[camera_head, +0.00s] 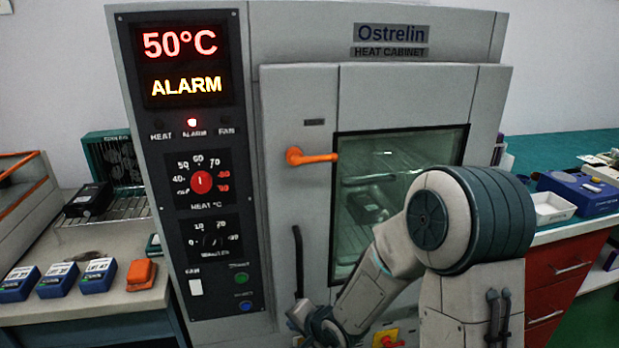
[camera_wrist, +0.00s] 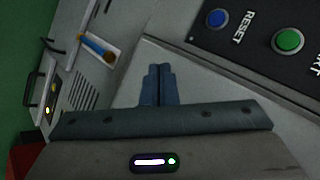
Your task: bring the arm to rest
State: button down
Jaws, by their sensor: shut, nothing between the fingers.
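My gripper (camera_wrist: 158,72) shows in the wrist view with its two dark fingers together and nothing between them. It is close to the front of the heat cabinet, below the control panel (camera_wrist: 262,32). In the head view my arm is folded in front of the cabinet (camera_head: 290,45), its forearm reaching down and left. The fingers cannot be made out there. The cabinet door (camera_head: 285,90) with its orange handle (camera_head: 312,157) looks shut. The display (camera_head: 182,65) reads 50°C and ALARM, and the red alarm lamp is lit.
A green start button (camera_wrist: 288,41) and a blue reset button (camera_wrist: 217,18) are near my gripper. Several blue boxes (camera_head: 56,280) and an orange item (camera_head: 141,274) lie on the left bench. A white tray (camera_head: 550,207) and red drawers (camera_head: 562,275) stand at right.

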jog(key=s+d+r+n+g+h+p, duration=0.1)
jog(key=s+d+r+n+h+p, duration=0.15)
jog(key=d+r, duration=0.55)
jog(key=s+d+r+n+h+p, duration=0.1)
jog(key=s+d+r+h+p, duration=0.25)
jog(key=d+r, duration=0.4)
jog(key=s+d+r+n+g+p, duration=0.3)
jog(key=s+r+p, duration=0.2)
jog(key=s+r, duration=0.8)
jog(key=shift+r+p, duration=0.4)
jog(key=shift+r, duration=0.05)
jog(key=shift+d, duration=0.1)
